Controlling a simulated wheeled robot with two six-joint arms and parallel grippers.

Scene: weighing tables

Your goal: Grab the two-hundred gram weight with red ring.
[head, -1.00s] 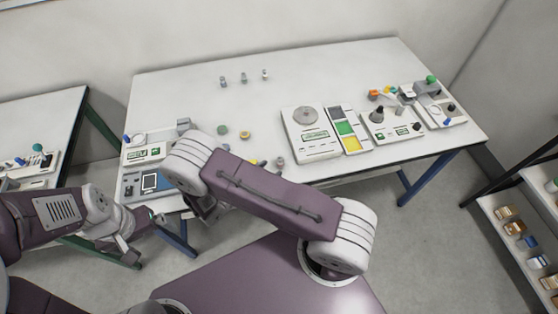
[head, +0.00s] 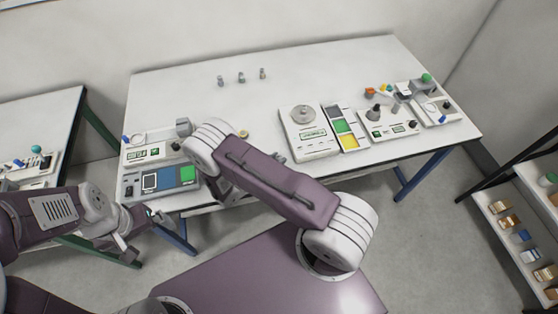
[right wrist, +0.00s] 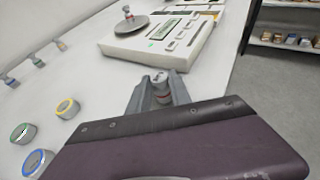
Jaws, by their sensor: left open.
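The weight with the red ring (right wrist: 161,88) stands on the white table, seen in the right wrist view. My right gripper (right wrist: 160,94) is around it, one finger on each side, and looks open; contact is not clear. In the head view my right arm hides most of this spot. Weights with a green ring (right wrist: 23,133), a yellow ring (right wrist: 67,108) and a blue ring (right wrist: 37,163) stand to the left in the right wrist view. My left gripper (head: 145,234) is open and empty, off the table's front left corner.
A white scale (head: 309,133) stands beyond the red-ringed weight, with a coloured tray (head: 333,113) beside it. Several devices crowd the table's right end. Small weights (head: 241,77) stand at the back.

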